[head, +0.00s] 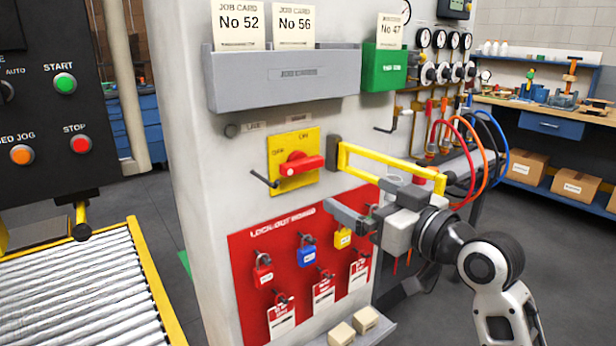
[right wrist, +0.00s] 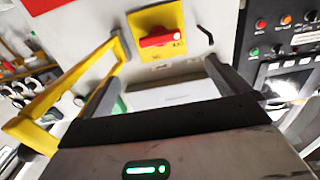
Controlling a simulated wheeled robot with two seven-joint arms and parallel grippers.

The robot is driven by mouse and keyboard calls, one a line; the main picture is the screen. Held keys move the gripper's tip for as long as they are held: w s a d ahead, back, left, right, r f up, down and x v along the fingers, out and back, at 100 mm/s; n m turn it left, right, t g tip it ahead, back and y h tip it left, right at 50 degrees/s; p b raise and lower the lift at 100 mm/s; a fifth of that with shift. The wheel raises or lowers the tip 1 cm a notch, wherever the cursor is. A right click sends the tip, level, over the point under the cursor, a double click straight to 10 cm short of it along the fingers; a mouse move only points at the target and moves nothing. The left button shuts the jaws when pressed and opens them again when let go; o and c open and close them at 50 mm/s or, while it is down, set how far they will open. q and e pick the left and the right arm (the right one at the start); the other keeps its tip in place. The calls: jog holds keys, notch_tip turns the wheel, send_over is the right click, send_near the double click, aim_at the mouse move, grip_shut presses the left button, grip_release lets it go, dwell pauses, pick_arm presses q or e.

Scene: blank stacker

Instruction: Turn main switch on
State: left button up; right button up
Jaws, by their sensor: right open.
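The main switch is a red rotary handle (head: 301,165) on a yellow plate (head: 285,183) marked OFF at left and ON at top. The handle lies roughly horizontal. It also shows, upside down, in the right wrist view (right wrist: 161,38). My right gripper (head: 358,194) is open and empty, in front of the panel, to the right of and below the switch in the head view. No finger touches the handle. In the wrist view the handle shows beyond the gap between the two fingers. My left gripper is not in view.
A yellow frame (head: 385,163) sticks out from the panel close beside my right gripper. A black peg (head: 263,180) juts out left of the switch. The red lockout board (head: 250,246) with padlocks lies below; a grey job-card tray (head: 285,80) and green tray (head: 384,68) are above.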

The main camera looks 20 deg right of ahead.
aim_at(306, 168)
jog(key=p+x, duration=0.1)
jog(key=x, duration=1.4)
jog(key=shift+w+a+f, duration=0.1)
jog(key=shift+w, duration=0.05)
jog(key=c, duration=0.8)
